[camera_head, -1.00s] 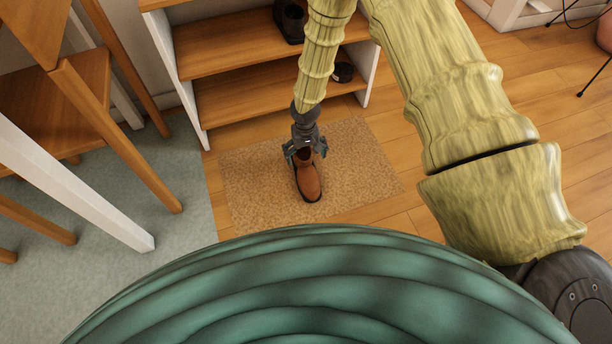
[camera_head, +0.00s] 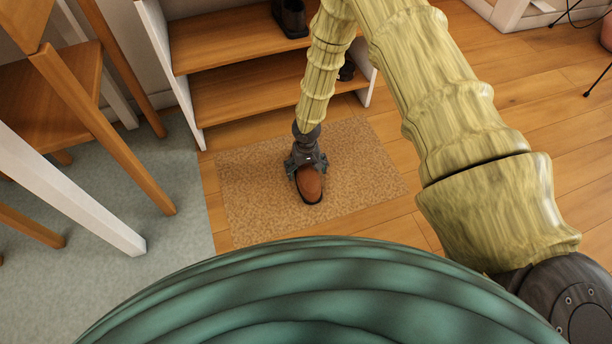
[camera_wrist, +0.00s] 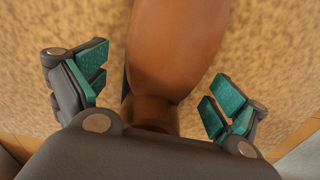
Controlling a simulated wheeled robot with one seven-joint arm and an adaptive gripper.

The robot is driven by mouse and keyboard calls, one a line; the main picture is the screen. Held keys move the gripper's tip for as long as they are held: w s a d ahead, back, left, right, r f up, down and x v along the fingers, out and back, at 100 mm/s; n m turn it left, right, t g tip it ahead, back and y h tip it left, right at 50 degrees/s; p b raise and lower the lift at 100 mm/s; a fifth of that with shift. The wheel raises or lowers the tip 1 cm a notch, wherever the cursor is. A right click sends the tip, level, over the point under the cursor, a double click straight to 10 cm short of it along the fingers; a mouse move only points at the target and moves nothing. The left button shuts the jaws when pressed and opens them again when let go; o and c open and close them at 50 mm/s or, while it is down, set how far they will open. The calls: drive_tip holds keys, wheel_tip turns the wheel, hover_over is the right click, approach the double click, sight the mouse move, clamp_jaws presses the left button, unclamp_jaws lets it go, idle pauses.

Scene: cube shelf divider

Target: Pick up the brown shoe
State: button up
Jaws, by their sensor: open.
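The brown shoe (camera_head: 309,186) sits on the tan mat (camera_head: 364,200), its rounded toe facing the bottom of the head view. My gripper (camera_head: 306,165) is right over the shoe's rear part and hides it in that view. In the wrist view the brown shoe (camera_wrist: 176,45) lies between the two green-padded fingers of my open gripper (camera_wrist: 158,98). A gap shows between the shoe and each finger, wider on the left finger's outer side. The shoe's near end is hidden behind the gripper's body.
A wooden shelf (camera_head: 230,52) with white sides stands behind the mat. A dark boot (camera_head: 291,17) is on its upper board. A wooden chair (camera_head: 80,85) and a white leg (camera_head: 75,190) stand on the grey-green rug (camera_head: 185,235) at left.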

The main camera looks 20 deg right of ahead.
drive_tip(key=shift+f, duration=0.45)
drive_tip(key=shift+c, duration=0.2)
drive_tip(key=c, duration=1.1)
drive_tip(key=shift+c, duration=0.2)
